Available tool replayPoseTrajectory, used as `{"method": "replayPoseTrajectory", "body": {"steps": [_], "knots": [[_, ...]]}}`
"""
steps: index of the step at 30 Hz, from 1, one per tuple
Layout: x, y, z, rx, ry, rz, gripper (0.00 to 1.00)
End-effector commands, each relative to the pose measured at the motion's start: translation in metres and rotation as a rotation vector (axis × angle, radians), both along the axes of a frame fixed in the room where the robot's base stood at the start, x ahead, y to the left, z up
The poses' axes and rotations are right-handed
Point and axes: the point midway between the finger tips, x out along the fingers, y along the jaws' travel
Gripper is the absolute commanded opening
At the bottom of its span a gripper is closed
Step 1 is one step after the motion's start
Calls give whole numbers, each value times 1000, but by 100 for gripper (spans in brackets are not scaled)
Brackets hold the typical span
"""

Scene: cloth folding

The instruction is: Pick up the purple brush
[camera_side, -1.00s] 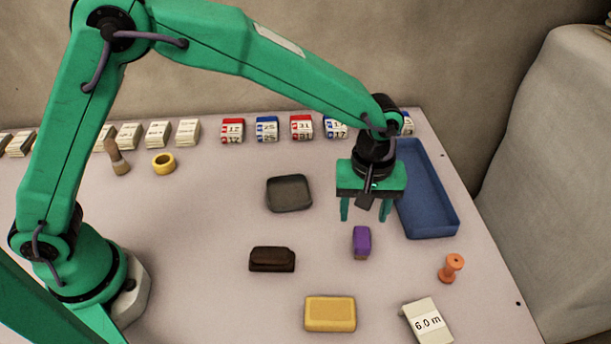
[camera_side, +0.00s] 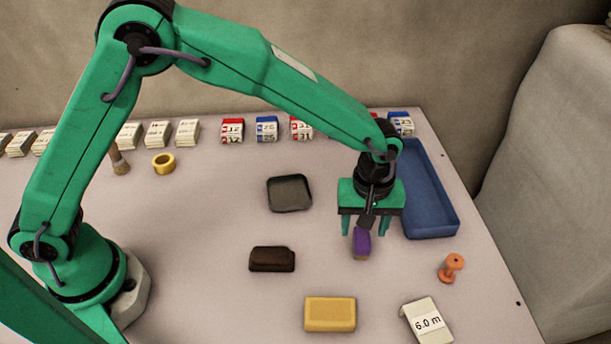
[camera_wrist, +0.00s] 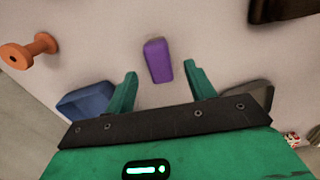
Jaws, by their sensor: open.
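The purple brush (camera_side: 361,242) lies on the table below my gripper, its upper part partly hidden by the gripper in the side view. In the wrist view the purple brush (camera_wrist: 158,60) lies between and just beyond the two fingertips. My gripper (camera_side: 367,229) is open and points down, with one finger on each side of the brush in the picture. It also shows in the wrist view (camera_wrist: 160,68), with nothing between its fingers. I cannot tell the exact height of the fingertips above the table.
A blue tray (camera_side: 431,190) stands close at the right. An orange spool (camera_side: 451,267), a tape box (camera_side: 427,320), a yellow block (camera_side: 330,314), a dark brown block (camera_side: 272,259) and a dark dish (camera_side: 289,193) lie around. Several calendar-like blocks line the back.

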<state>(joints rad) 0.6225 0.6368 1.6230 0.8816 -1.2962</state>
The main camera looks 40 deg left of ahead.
Motion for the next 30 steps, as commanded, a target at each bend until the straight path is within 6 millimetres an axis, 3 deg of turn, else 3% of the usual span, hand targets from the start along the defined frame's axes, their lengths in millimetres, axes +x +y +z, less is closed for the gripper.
{"method": "replayPoseTrajectory", "body": {"steps": [12,29,30], "knots": [[-2,-2,-43,2,1,0,55],[-2,-2,-46,0,0,0,55],[-2,-2,-46,0,0,0,49]]}}
